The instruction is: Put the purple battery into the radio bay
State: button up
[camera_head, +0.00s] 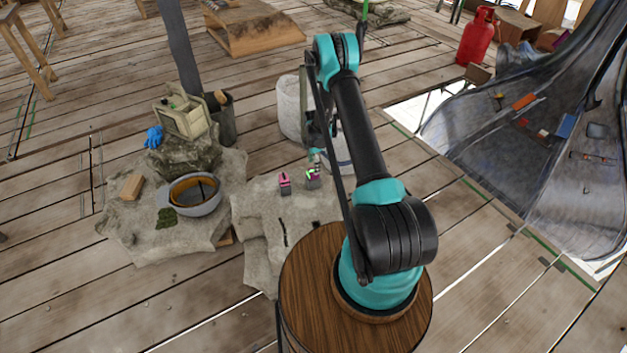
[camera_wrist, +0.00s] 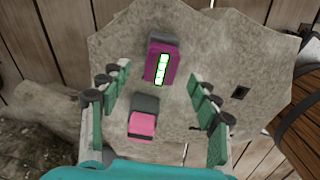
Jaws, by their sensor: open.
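The purple battery (camera_wrist: 153,47), with a lit green bar on its face, rests on a pale stone slab in the wrist view. It shows small in the head view (camera_head: 313,182), just under my gripper. A second battery (camera_wrist: 143,121), pink with a dark end, lies beside it; in the head view it is to the left (camera_head: 285,183). My gripper (camera_wrist: 157,82) is open and empty above the slab, its fingers on either side of the batteries. The beige radio (camera_head: 184,121) stands on a rock at the left; I cannot make out its bay clearly.
The stone slab (camera_head: 258,211) lies left of my arm. A grey bowl (camera_head: 204,208), a wooden block (camera_head: 131,187) and a blue glove-like item (camera_head: 153,137) are near the radio. A post (camera_head: 180,45) and a pale bin (camera_head: 291,108) stand behind.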

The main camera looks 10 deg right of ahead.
aim_at(313, 178)
jog(key=shift+s+f, duration=0.1)
jog(key=shift+f, duration=2.1)
grip_shut()
